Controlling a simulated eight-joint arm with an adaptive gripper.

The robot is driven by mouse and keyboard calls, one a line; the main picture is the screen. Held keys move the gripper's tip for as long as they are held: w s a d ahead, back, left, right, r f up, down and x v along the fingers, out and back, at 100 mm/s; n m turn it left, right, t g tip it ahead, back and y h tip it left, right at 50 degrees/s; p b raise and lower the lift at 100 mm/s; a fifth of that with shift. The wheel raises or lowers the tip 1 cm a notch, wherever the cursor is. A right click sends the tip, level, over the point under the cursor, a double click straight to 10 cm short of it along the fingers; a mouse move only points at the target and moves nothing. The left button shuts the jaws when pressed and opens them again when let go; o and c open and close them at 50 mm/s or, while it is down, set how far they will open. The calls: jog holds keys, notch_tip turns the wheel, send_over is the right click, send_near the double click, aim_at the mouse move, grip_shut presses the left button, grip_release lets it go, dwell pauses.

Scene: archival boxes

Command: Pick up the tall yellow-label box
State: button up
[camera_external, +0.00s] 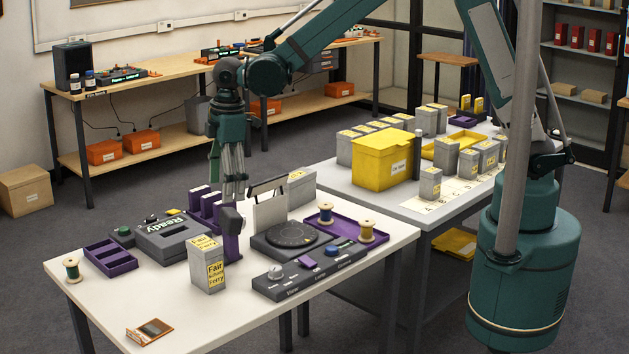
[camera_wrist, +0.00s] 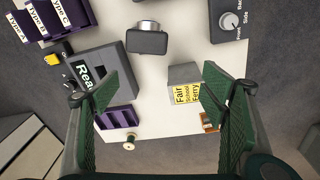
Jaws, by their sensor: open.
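A tall grey box with a yellow label reading "Fair School Ferry" (camera_external: 208,268) stands upright near the front of the white table. In the wrist view the same box (camera_wrist: 185,90) lies between the two green fingers, nearer the right one. My gripper (camera_external: 231,192) points down above the table, behind and higher than the box in the external view. In the wrist view my gripper (camera_wrist: 158,85) is open with nothing held between its fingers. Similar grey boxes with yellow labels (camera_external: 430,184) stand on the second table.
A grey "Ready" device (camera_external: 173,240), purple tray (camera_external: 110,258), purple holders (camera_external: 230,248), turntable (camera_external: 291,236) and control panel (camera_external: 309,273) surround the box. A yellow bin (camera_external: 380,165) stands on the second table.

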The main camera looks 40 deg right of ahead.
aim_at(204, 243)
jog(key=s+a+f, duration=0.1)
jog(key=a+f, duration=0.1)
jog(key=a, duration=0.1)
jog(key=s+a+f+n+p, duration=0.1)
jog(key=a+f, duration=0.1)
jog(key=a, duration=0.1)
jog(key=s+a+f+n+p, duration=0.1)
jog(key=a+f, duration=0.1)
jog(key=a, duration=0.2)
jog(key=shift+g, duration=0.3)
jog(key=shift+s+a+f+n+h, duration=0.2)
jog(key=shift+a+f+n+h, duration=0.1)
jog(key=shift+a+f, duration=0.15)
jog(key=shift+f, duration=0.1)
jog(key=shift+d+f, duration=0.1)
jog(key=shift+f, duration=1.1)
jog(key=shift+f, duration=0.1)
jog(key=shift+s+d+f, duration=0.15)
jog(key=shift+f, duration=2.35)
jog(key=shift+c, duration=0.2)
jog(key=c, duration=1.2)
